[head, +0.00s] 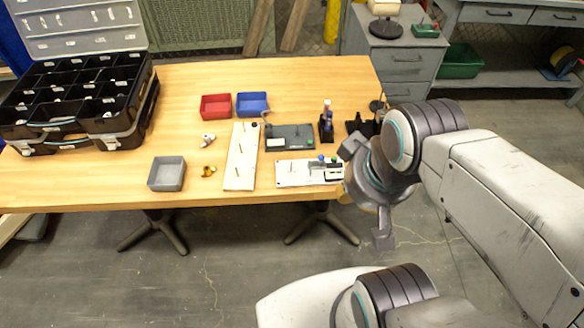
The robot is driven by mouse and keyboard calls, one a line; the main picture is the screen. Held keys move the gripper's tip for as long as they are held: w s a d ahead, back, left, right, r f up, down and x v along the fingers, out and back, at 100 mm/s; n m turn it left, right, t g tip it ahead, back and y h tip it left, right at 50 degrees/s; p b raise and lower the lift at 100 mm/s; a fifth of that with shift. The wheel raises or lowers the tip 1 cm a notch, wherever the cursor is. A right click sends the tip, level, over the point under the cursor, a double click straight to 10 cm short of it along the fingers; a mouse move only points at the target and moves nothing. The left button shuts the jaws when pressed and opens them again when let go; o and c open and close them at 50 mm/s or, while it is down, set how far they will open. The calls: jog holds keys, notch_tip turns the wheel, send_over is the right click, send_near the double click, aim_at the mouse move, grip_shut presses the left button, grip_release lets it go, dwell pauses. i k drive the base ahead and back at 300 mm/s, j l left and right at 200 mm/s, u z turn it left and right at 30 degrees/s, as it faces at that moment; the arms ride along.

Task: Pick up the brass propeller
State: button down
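The brass propeller (208,171) is a small golden piece lying on the wooden table (100,185), near its front edge. It is between the grey tray and the white board. My gripper (372,193) is at the right end of the table, past the front right corner, well to the right of the propeller. It is seen partly behind my own wrist. I cannot tell whether its fingers are open or shut. Nothing is seen held in it.
A white propeller (207,140) lies just behind the brass one. A grey tray (166,174) is to its left, a white board (241,157) with pegs to its right. Red (216,107) and blue (253,105) bins stand behind. Fixtures with upright parts fill the table's right side.

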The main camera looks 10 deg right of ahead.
aim_at(208, 170)
jog(key=i+j+u, duration=0.15)
jog(key=j+u, duration=0.25)
jog(key=i+j+u, duration=0.2)
jog(key=u, duration=0.25)
jog(key=i+j+u, duration=0.2)
jog(key=u, duration=0.2)
jog(key=i+j+u, duration=0.15)
jog(key=i+u, duration=0.15)
jog(key=u, duration=0.15)
jog(key=i+u, duration=0.25)
jog(key=u, duration=0.15)
